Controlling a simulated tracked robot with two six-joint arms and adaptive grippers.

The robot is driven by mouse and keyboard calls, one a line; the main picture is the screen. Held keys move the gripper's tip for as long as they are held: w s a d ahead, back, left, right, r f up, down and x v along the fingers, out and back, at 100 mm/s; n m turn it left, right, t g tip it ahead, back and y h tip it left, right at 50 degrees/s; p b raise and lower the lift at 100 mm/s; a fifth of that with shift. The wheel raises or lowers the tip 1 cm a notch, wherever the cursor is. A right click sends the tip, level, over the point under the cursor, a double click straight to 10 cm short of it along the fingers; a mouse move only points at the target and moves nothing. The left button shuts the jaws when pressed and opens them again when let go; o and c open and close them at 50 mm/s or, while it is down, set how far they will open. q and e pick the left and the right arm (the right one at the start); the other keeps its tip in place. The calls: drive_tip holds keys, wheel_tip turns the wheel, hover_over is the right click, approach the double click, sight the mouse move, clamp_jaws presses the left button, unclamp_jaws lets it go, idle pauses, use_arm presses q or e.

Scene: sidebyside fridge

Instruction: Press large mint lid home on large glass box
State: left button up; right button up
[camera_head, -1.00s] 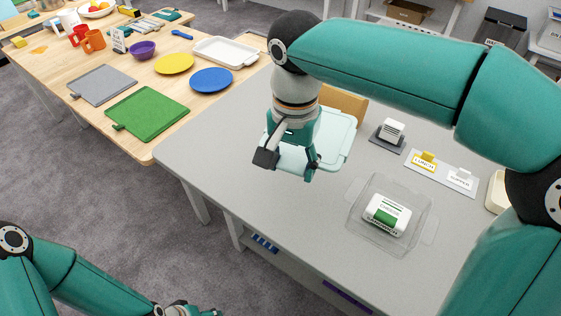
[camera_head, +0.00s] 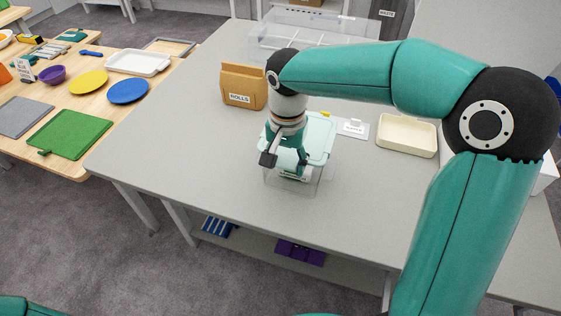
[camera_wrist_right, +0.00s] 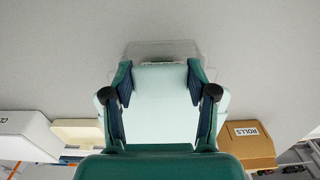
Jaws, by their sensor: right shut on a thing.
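The large mint lid (camera_head: 322,132) is pale mint and roughly square. My right gripper (camera_head: 286,163) is shut on its edge; the lid also shows between the fingers in the right wrist view (camera_wrist_right: 160,98). The large clear glass box (camera_head: 314,188) stands on the grey table under the lid and gripper. Its near part sticks out past the lid, and its clear rim shows beyond the lid in the right wrist view (camera_wrist_right: 165,48). The lid hides most of the box, so I cannot tell whether they touch. My left gripper is out of view.
A brown ROLLS bag (camera_head: 243,87) stands to the left behind the lid. A cream tray (camera_head: 407,136) and a label card (camera_head: 353,128) lie to the right. A clear divided bin (camera_head: 310,38) is at the back. The table's front and left are clear.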

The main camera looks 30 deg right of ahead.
wheel_tip(320, 180, down, 6)
drive_tip(key=b, duration=0.4)
drive_tip(key=shift+r+b, duration=0.1)
drive_tip(key=shift+b, duration=0.3)
drive_tip(key=shift+f, duration=1.2)
idle(1.6)
drive_tip(key=o, duration=1)
drive_tip(key=shift+o, duration=0.2)
wheel_tip(320, 180, up, 12)
